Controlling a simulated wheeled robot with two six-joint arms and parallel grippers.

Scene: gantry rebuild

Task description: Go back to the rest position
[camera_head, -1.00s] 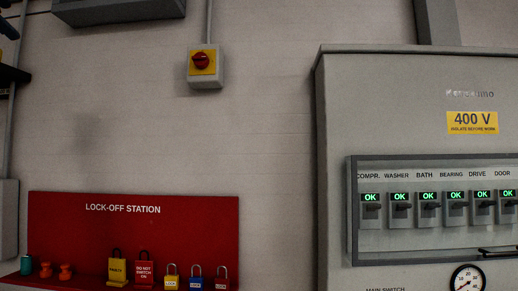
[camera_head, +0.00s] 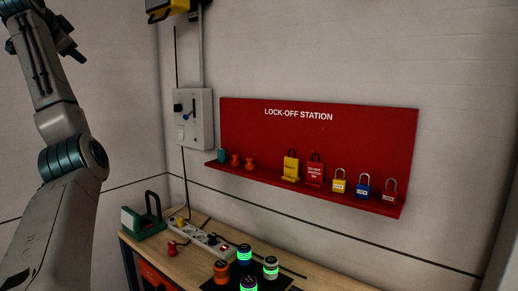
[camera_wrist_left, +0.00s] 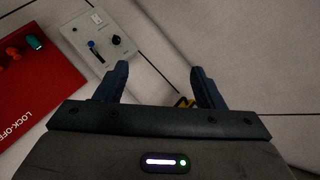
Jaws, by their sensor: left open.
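No switch that I can clearly identify as the red fan switch shows now. A grey wall control box (camera_head: 193,118) left of the lock-off board carries a black knob, a blue-tipped lever and a pale rocker. The box also shows in the left wrist view (camera_wrist_left: 97,38), beyond the fingers. A white power strip (camera_head: 196,236) on the bench has a small red-lit spot, too small to make out. My left gripper (camera_head: 73,50) is raised at the upper left, apart from the wall. In the wrist view its fingers (camera_wrist_left: 158,70) are open and empty. My right gripper is out of view.
The red lock-off board (camera_head: 340,140) holds several padlocks and tags on its ledge. The wooden bench (camera_head: 165,256) below carries a green object (camera_head: 145,222) and several lit cylinders. A yellow-black object (camera_head: 165,8) hangs at the top. Bare wall lies right of the board.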

